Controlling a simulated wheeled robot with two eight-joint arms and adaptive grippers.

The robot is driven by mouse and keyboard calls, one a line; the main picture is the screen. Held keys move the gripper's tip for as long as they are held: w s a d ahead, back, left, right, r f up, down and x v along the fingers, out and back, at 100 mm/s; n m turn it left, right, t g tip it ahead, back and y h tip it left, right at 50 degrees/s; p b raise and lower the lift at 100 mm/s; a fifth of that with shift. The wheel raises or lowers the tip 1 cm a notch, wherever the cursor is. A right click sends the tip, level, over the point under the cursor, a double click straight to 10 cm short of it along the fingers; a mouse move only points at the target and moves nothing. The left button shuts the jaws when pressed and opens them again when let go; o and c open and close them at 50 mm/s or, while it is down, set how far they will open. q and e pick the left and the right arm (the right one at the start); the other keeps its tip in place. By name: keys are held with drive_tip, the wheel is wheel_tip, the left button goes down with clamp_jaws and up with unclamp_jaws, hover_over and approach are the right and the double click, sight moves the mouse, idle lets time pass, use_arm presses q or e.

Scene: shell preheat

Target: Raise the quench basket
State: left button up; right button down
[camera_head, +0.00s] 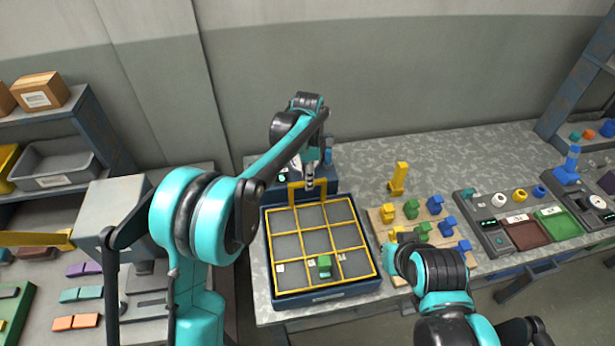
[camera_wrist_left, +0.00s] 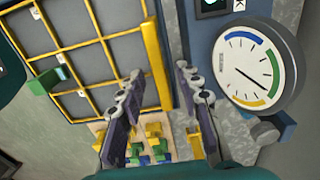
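The quench basket (camera_head: 300,231) is a yellow-framed grid of square cells in a dark blue tank (camera_head: 327,295) on the bench. A green block (camera_head: 324,266) sits in a front cell. The basket's yellow handle (camera_head: 293,193) stands at the back edge; in the left wrist view the handle bar (camera_wrist_left: 156,65) runs between the fingers. My left gripper (camera_head: 310,181) is at the handle, and in the wrist view its fingers (camera_wrist_left: 159,76) are spread, with gaps beside the bar.
A round gauge (camera_wrist_left: 255,66) stands close beside the left fingers. A wooden board (camera_head: 411,207) with yellow, green and blue pieces lies right of the tank. A yellow post piece (camera_head: 398,178) stands behind it. A console with trays (camera_head: 525,232) is further right.

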use_arm(q)
wheel_tip(320, 180, up, 12)
idle(0.4)
drive_tip(key=shift+f, duration=0.15)
drive_tip(key=shift+s+a, duration=0.1)
drive_tip(key=s+a+r+n+t+b, duration=0.1)
drive_tip(key=s+a+n+t+b, duration=0.15)
drive_tip(key=s+a+n, duration=0.65)
drive_tip(key=s+a+f+n+t, duration=0.2)
drive_tip(key=s+a+f+n, duration=0.1)
drive_tip(key=s, duration=0.6)
drive_tip(key=s+a+f+n+t+b, duration=0.1)
drive_tip(key=s+a+f+n+t, duration=0.1)
drive_tip(key=s+a+f, duration=0.3)
drive_tip(key=s+f+n, duration=0.1)
drive_tip(key=s+f, duration=0.1)
drive_tip(key=s, duration=0.1)
drive_tip(key=shift+s+f+n+t, duration=0.2)
drive_tip(key=shift+s+n+t, duration=0.1)
drive_tip(key=shift+s+t, duration=0.05)
drive_tip(key=shift+a, duration=0.1)
idle(0.4)
